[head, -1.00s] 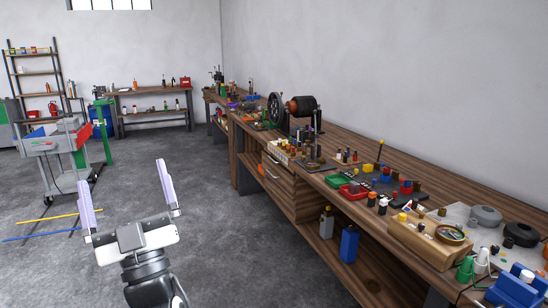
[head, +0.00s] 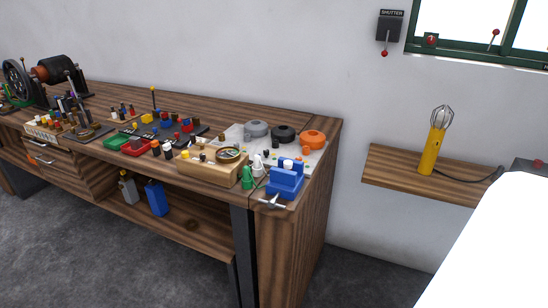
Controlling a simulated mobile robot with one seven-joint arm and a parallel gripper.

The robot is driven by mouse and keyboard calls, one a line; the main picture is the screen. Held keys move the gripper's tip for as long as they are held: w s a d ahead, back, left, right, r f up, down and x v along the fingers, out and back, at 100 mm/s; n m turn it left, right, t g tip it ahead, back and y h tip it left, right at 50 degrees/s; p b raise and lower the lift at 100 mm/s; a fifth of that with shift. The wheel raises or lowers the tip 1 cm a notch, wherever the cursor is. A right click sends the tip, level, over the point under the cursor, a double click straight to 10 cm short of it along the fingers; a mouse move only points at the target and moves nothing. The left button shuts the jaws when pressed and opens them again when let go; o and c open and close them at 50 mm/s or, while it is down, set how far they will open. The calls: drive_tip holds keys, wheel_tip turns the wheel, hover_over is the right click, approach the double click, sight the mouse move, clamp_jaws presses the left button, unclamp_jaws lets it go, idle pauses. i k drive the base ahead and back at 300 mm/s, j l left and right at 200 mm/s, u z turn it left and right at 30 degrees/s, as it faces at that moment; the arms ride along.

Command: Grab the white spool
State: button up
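A small white cone-shaped spool (head: 258,167) stands near the right end of the wooden workbench (head: 225,116), close to its front edge. A similar green spool (head: 247,178) stands just left of it. A short white cylinder (head: 288,164) sits on top of a blue vise (head: 284,181) to the right; I cannot tell whether it is also a spool. My gripper is not in view now.
Grey (head: 256,130), black (head: 283,134) and orange (head: 313,139) round parts sit behind the spools. A wooden box (head: 208,172) is left of them. A large white surface fills the lower right.

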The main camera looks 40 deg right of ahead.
sight(288, 164)
drive_tip(key=l+z, duration=0.35)
drive_tip(key=l, duration=0.3)
drive_tip(key=l+z, duration=0.35)
drive_tip(key=l, duration=0.3)
drive_tip(key=i, duration=0.05)
